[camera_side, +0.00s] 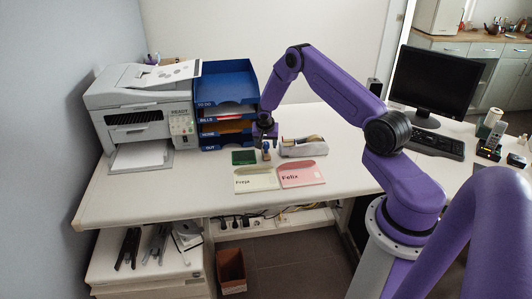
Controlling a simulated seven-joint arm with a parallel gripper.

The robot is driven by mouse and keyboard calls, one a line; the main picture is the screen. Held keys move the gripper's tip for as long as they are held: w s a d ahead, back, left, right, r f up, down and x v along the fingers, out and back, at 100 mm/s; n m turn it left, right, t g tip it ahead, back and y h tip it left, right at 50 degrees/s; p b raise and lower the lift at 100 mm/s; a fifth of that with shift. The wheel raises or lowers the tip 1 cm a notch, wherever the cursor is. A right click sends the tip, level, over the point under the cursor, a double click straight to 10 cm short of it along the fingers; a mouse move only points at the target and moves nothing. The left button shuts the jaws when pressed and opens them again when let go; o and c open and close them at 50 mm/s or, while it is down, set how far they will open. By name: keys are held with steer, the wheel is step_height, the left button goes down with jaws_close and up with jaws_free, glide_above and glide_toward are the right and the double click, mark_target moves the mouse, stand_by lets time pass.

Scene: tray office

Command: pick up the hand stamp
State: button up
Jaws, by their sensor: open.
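The hand stamp (266,152) is a small upright object with a light brown body, standing on the white desk just right of a green pad. My gripper (265,140) is open and sits directly above the stamp, pointing down. The fingertips are close to the top of the stamp, or around it; at this size I cannot tell which. My gripper and wrist hide part of the stamp's upper end.
A green pad (244,157) lies left of the stamp and a tape dispenser (303,147) stands to its right. Cards marked Freja (256,183) and Felix (301,178) lie in front. Blue stacked trays (225,84) and a printer (140,105) stand behind left. The front-left desk is clear.

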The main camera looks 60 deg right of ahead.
steer(key=shift+x, duration=1.5)
steer(key=c, duration=1.1)
steer(key=shift+r, duration=0.1)
steer(key=shift+r, duration=0.5)
step_height(320, 180, up, 2)
steer(key=shift+r, duration=0.15)
steer(key=s+r, duration=0.1)
steer(key=s+a+r, duration=0.1)
steer(key=r, duration=0.1)
steer(key=s+a+r, duration=0.1)
steer(key=s+r, duration=0.1)
steer(key=shift+s+a+r, duration=0.1)
steer(key=shift+a+r, duration=0.05)
steer(key=shift+r, duration=0.05)
steer(key=s+a+r, duration=0.1)
steer(key=s, duration=0.1)
steer(key=s+a+r, duration=0.1)
steer(key=s, duration=0.2)
steer(key=s+a+r, duration=0.2)
steer(key=s, duration=0.1)
steer(key=shift+s+a+r, duration=0.1)
steer(key=shift+s+a, duration=0.05)
steer(key=shift+c, duration=0.2)
